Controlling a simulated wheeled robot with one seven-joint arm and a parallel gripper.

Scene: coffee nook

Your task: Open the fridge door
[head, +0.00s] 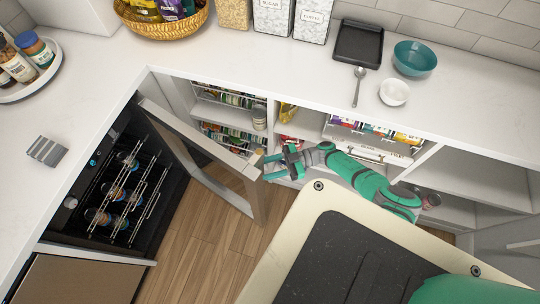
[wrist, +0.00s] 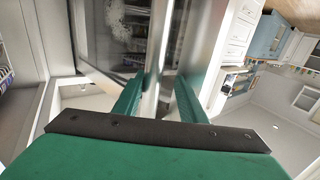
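The fridge (head: 112,190) is a dark under-counter cooler at the left in the head view, with bottles on wire racks inside. Its framed glass door (head: 205,150) stands swung well open, out over the floor. The door also shows in the wrist view (wrist: 112,40). My gripper (head: 266,167) is at the door's free edge. Its fingers are apart in the wrist view (wrist: 160,88), one on each side of a pale vertical bar (wrist: 154,95) at that edge. A gap shows beside the right finger; I cannot tell whether the left finger touches the bar.
The white counter (head: 200,62) runs above the fridge and open shelves. Shelves with packets and jars (head: 230,113) lie behind the door. Wooden floor (head: 200,240) is clear between the fridge and my base. A stainless panel (head: 85,280) stands at the lower left.

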